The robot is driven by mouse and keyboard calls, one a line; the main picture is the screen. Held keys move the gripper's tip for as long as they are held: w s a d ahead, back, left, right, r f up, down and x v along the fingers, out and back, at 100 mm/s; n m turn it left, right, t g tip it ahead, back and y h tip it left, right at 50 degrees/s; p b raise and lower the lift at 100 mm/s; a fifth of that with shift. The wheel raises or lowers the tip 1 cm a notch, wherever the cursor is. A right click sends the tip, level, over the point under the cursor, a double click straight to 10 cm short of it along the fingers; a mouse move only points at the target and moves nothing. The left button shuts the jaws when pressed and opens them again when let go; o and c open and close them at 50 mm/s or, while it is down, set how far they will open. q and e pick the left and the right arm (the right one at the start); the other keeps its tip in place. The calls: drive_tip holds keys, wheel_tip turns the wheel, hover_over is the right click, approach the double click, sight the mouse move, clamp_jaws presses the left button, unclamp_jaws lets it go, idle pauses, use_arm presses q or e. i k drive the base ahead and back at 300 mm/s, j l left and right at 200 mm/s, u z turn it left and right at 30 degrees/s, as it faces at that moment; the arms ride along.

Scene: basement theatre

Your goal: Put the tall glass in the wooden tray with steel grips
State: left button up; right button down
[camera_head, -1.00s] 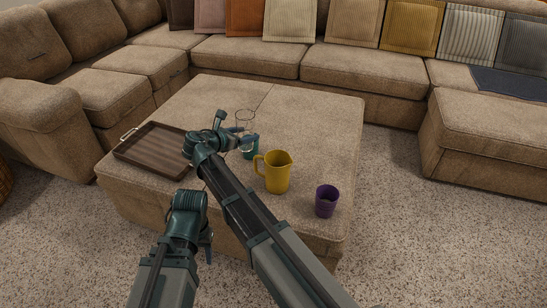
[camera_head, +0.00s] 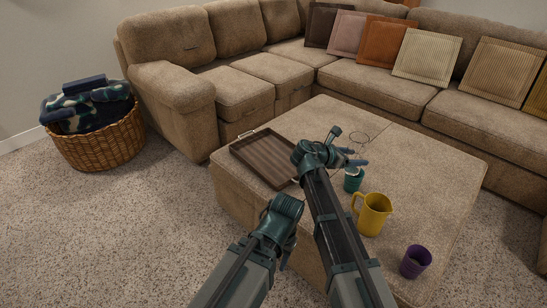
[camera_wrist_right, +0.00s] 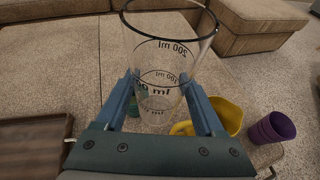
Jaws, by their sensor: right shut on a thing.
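The tall glass (camera_wrist_right: 163,60) is clear, with dark ml markings and a dark rim. In the right wrist view it stands between the two blue fingers of my right gripper (camera_wrist_right: 163,100), which is shut on it. In the head view the glass (camera_head: 358,141) is faint, beside my right gripper (camera_head: 356,160) and above the ottoman. The wooden tray with steel grips (camera_head: 262,153) lies on the ottoman, left of the right gripper. The tray's edge (camera_wrist_right: 30,145) shows at lower left in the wrist view. My left arm is low in front; its gripper is not seen.
On the ottoman (camera_head: 430,165) stand a teal cup (camera_head: 352,183) under the gripper, a yellow pitcher (camera_head: 374,216) and a purple cup (camera_head: 415,262). A wicker basket with blankets (camera_head: 100,148) is on the floor at left. A sectional sofa (camera_head: 262,75) lies behind.

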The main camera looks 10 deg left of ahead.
sight(262, 149)
drive_tip(key=u, duration=1)
drive_tip(key=i+l+u, duration=0.1)
drive_tip(key=i, duration=0.3)
drive_tip(key=i+l, duration=0.2)
drive_tip(key=i, duration=0.2)
drive_tip(key=u, duration=0.05)
